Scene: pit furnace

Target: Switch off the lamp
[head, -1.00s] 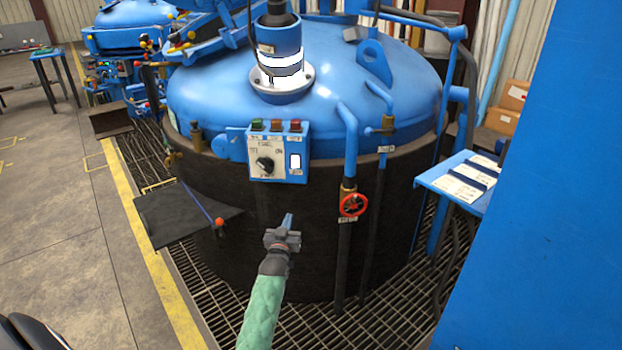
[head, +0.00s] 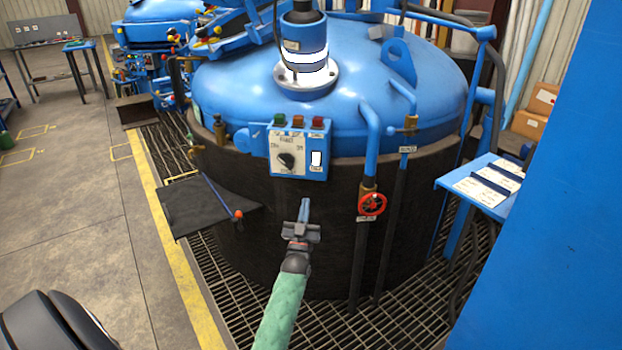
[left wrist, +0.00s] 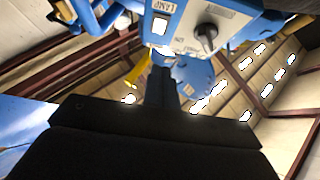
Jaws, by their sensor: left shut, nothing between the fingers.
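A blue control box (head: 274,152) is fixed on the front of the furnace. It has a pale panel with a dark rotary knob (head: 287,160) and coloured buttons on top. To the right of the knob is a white rocker switch (head: 316,159). In the left wrist view this switch (left wrist: 160,25) sits by a label reading LAMP, with the knob (left wrist: 206,36) beside it. My left gripper (head: 305,203) is shut and empty, just below the box in the picture and apart from it. In the left wrist view its fingertips (left wrist: 162,72) point towards the box. My right gripper is not in view.
The dark furnace body with its blue lid (head: 235,85) stands behind my gripper. A red valve wheel (head: 372,204) and pipes are to the right of the box. A dark plate (head: 195,208) with a red-knobbed lever juts out at left. A blue side table (head: 450,183) is at right.

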